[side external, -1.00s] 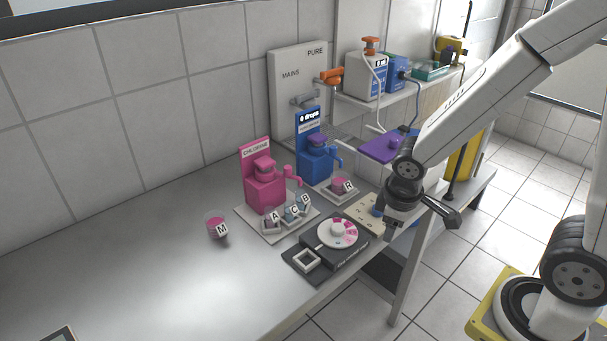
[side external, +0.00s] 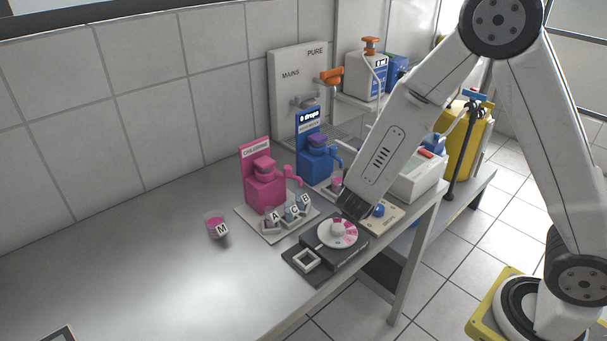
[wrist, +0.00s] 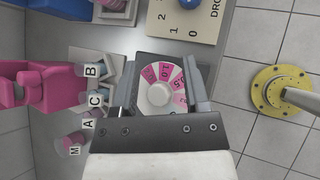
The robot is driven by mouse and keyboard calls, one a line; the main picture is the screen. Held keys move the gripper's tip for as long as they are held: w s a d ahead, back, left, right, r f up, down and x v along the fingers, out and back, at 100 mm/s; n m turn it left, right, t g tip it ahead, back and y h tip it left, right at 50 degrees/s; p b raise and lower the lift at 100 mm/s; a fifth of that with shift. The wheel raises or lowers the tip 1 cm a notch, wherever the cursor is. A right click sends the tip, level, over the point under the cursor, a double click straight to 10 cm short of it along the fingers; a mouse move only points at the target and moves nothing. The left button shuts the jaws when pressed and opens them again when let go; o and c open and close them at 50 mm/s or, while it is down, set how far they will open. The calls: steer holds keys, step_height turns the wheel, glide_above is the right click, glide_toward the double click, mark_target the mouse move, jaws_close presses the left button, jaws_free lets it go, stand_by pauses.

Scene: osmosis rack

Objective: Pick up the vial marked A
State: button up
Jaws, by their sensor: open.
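The vial marked A (side external: 269,225) stands in the light tray in front of the pink chlorine dispenser (side external: 264,188), at the left end of a row with vials C (side external: 288,214) and B (side external: 303,204). In the wrist view vial A (wrist: 78,137) is left of and below my gripper (wrist: 163,88), partly hidden. My gripper is open and empty, its two fingers either side of the round dial (wrist: 160,94) seen below. In the side view my gripper (side external: 352,207) is a dark shape above the bench, right of the vials; its fingertips are hard to make out.
A vial marked M (side external: 216,225) stands alone on the bench at left. The dark device with the dial (side external: 338,233) and a square frame (side external: 307,260) sits near the front edge. The blue dispenser (side external: 315,160) stands behind.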

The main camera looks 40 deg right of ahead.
mark_target(274, 218)
steer(key=w+a+n+t, duration=0.1)
steer(key=w+n, duration=0.1)
steer(key=w+a+f+n+t, duration=0.1)
steer(key=w+a+n+t, duration=0.1)
steer(key=n, duration=0.1)
steer(key=w+a+n+t+y, duration=0.1)
steer(key=w+a+n, duration=0.1)
steer(key=shift+w+a+f+n+t, duration=0.25)
steer(key=shift+w+f+n+t, duration=0.05)
steer(key=shift+w+f+t, duration=0.1)
steer(key=w+a+n+t+y, duration=0.1)
steer(key=a+n, duration=0.1)
steer(key=w+a+f+n+t+y, duration=0.1)
steer(key=a+n+y, duration=0.1)
steer(key=a, duration=0.1)
steer(key=w+a+f+n+t+y, duration=0.1)
steer(key=a+n, duration=0.1)
steer(key=a, duration=0.1)
steer(key=shift+w+a+n+y, duration=0.1)
steer(key=shift+w+n+y, duration=0.05)
steer(key=shift+n+y, duration=0.15)
steer(key=shift+x, duration=1.3)
steer(key=shift+w, duration=0.1)
steer(key=shift+x, duration=2.55)
steer(key=shift+f, duration=0.2)
jaws_close()
